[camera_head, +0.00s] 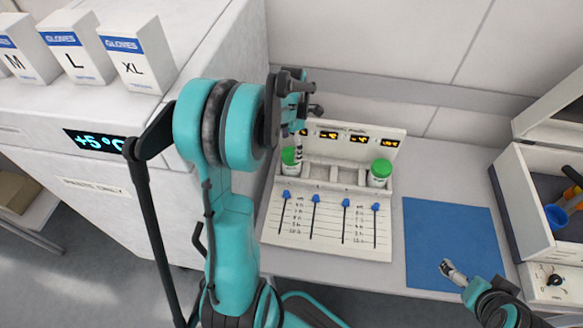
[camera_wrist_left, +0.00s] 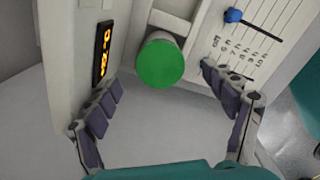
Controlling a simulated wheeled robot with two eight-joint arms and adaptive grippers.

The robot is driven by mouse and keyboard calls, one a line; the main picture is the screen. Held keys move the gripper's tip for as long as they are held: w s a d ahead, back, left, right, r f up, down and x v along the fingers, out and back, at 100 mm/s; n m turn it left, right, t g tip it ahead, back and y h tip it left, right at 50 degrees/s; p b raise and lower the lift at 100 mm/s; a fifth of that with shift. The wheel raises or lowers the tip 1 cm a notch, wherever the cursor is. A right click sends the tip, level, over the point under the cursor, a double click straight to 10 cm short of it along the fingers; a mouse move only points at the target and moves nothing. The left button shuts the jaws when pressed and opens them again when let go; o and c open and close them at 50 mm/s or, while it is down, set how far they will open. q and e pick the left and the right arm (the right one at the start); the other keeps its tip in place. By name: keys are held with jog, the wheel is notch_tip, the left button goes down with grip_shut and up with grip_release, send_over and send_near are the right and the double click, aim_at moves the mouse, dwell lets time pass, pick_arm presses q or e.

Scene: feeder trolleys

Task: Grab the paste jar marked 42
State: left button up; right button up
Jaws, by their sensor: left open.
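Two white paste jars with green lids stand in the holder panel, a left jar (camera_head: 290,161) and a right jar (camera_head: 380,173). Their own markings are not readable. My left gripper (camera_head: 298,142) is over the left end of the panel, close to the left jar and partly in front of it. In the left wrist view, the green lid (camera_wrist_left: 160,62) lies ahead, between the open fingers of my left gripper (camera_wrist_left: 162,80), with gaps on both sides. My right gripper (camera_head: 452,271) is above the blue mat's lower edge; its jaws are too small to judge.
The white panel (camera_head: 326,232) has blue sliders and several orange displays, one large in the left wrist view (camera_wrist_left: 102,54); its digits are hard to read. The slots between the jars look empty. Right are a blue mat (camera_head: 447,225) and a bin (camera_head: 527,215); glove boxes (camera_head: 138,58) stand left.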

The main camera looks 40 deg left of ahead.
pick_arm(q)
notch_tip(320, 180, down, 9)
jog(key=b, duration=0.3)
jog(key=shift+r, duration=0.1)
jog(key=c, duration=1.8)
